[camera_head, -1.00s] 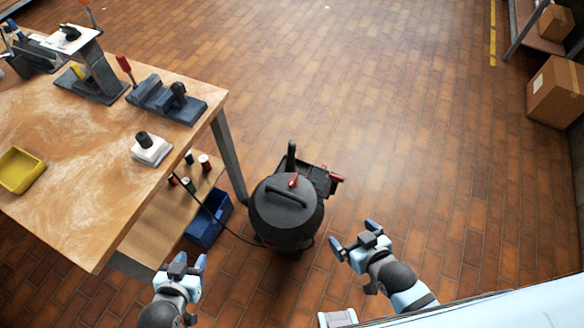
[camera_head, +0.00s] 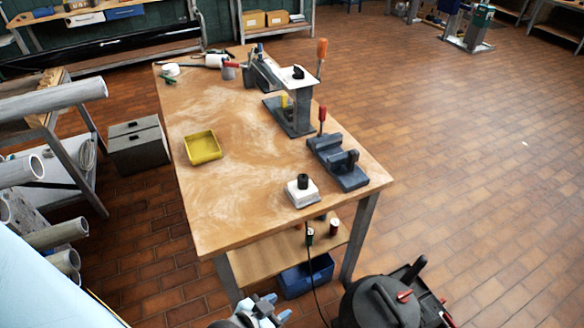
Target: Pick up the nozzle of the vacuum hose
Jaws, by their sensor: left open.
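The black vacuum (camera_head: 378,302) stands on the floor at the bottom right, cut off by the picture's edge. A black upright piece (camera_head: 412,272) rises behind its lid; I cannot tell whether this is the hose or its nozzle. No nozzle can be made out clearly. A thin dark cord (camera_head: 312,268) hangs from the bench area down toward the vacuum. My left gripper (camera_head: 278,307) is at the bottom edge, open, left of the vacuum and apart from it. My right gripper is out of view.
The wooden workbench (camera_head: 225,210) fills the middle, with a yellow tray (camera_head: 203,147), a grey vise-like fixture (camera_head: 338,164) and a white block (camera_head: 302,192). A blue bin (camera_head: 306,276) sits beneath. Pipes (camera_head: 50,100) are racked at left. The floor at right is open.

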